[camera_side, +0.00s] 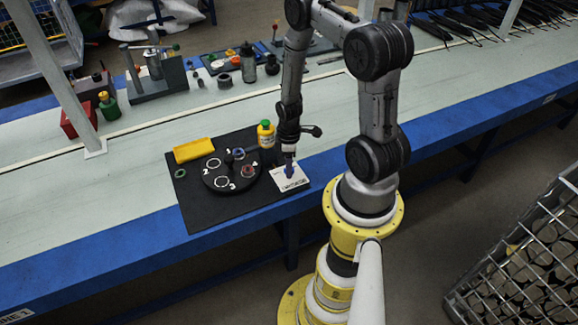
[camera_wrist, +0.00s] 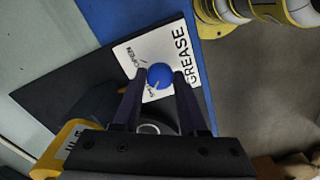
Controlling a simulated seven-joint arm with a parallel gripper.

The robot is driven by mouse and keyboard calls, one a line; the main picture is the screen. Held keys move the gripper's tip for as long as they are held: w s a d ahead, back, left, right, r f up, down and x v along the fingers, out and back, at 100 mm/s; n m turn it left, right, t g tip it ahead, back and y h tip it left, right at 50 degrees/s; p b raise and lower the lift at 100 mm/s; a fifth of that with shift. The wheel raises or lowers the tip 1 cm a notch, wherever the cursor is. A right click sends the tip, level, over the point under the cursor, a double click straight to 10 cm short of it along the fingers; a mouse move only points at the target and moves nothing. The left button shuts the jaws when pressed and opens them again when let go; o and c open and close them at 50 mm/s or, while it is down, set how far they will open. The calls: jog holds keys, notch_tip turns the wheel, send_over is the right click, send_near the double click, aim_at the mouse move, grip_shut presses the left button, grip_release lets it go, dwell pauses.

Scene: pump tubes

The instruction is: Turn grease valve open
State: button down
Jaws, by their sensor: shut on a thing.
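The grease valve is a round blue knob (camera_wrist: 160,76) on a white plate (camera_wrist: 186,45) lettered GREASE, with smaller lettering near the knob. In the side view the plate (camera_side: 299,181) lies at the right end of a black mat (camera_side: 218,212). My gripper (camera_wrist: 158,80) points down over the plate, its two dark fingers on either side of the knob and shut on it. In the side view my gripper (camera_side: 289,172) stands on the plate and hides most of the knob. The knob's exact setting is hard to read.
A black round disc (camera_side: 222,184) with numbered rings stands left of the plate. A yellow block (camera_side: 194,150), a green ring (camera_side: 180,173) and a yellow bottle (camera_side: 266,134) are also on or by the mat. Tools stand along the back of the bench.

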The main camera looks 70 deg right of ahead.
jog(key=m, duration=0.8)
jog(key=shift+m, duration=0.3)
jog(key=m, duration=0.4)
jog(key=shift+m, duration=0.3)
jog(key=shift+r+m, duration=0.1)
jog(key=shift+m, duration=1.9)
jog(key=shift+c, duration=2.2)
grip_release()
